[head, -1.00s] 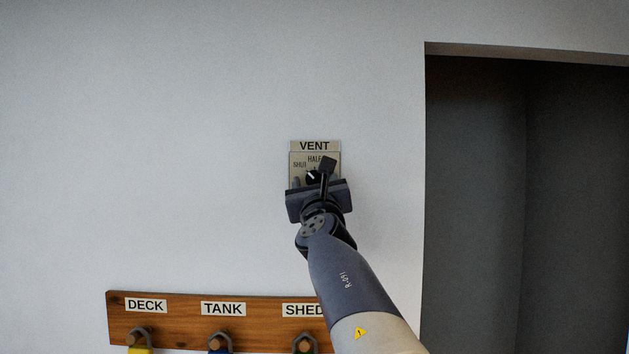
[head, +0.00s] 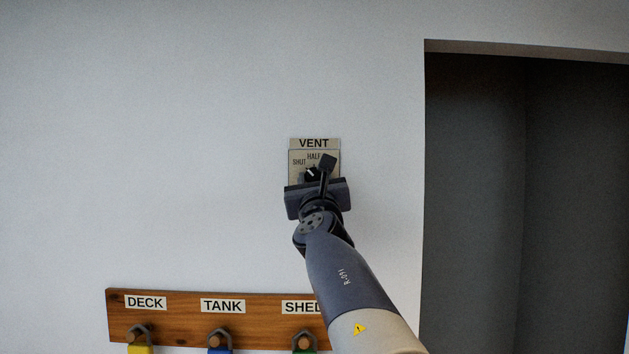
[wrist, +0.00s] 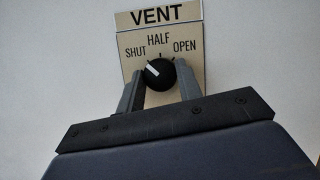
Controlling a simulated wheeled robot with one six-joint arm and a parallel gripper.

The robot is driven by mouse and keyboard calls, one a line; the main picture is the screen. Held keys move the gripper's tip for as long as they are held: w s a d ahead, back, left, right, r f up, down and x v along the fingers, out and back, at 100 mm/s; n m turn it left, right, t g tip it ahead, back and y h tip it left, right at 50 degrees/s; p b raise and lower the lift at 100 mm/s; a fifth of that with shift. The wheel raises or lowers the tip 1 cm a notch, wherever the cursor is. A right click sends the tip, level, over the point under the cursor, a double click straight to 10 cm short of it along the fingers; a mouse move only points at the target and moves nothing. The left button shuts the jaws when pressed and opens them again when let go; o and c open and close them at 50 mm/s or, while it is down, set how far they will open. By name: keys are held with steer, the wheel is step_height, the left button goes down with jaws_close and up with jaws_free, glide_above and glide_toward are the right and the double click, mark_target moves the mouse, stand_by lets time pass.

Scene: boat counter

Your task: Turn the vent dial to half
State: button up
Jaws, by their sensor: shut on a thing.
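The vent dial (wrist: 160,74) is a round black knob with a white pointer line. It sits on a beige plate (wrist: 132,57) marked SHUT, HALF and OPEN, under a VENT label (wrist: 160,15). In the wrist view the white line points up and left, between the SHUT mark and the HALF mark at the top. My gripper (wrist: 161,84) has one finger on each side of the dial and is shut on it. In the head view the dial (head: 311,174) is partly hidden by my gripper (head: 313,180).
A wooden board (head: 180,320) with DECK, TANK and SHED labels and hooks is on the wall below. Yellow, blue and green things hang from the hooks. A dark recess (head: 480,200) opens at the right. The wall around the plate is bare.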

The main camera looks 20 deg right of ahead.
steer(key=m+h, duration=0.1)
steer(key=m, duration=0.2)
steer(key=m+g+h, duration=0.1)
steer(key=m+h, duration=0.1)
steer(key=m, duration=0.1)
steer(key=shift+w+a, duration=0.1)
steer(key=shift+a, duration=0.1)
steer(key=shift+m+g+h, duration=0.6)
steer(key=shift+m, duration=0.95)
steer(key=shift+m+g+h, duration=0.6)
steer(key=shift+m, duration=0.95)
steer(key=o, duration=1)
steer(key=b+v, duration=0.4)
steer(key=v, duration=0.7)
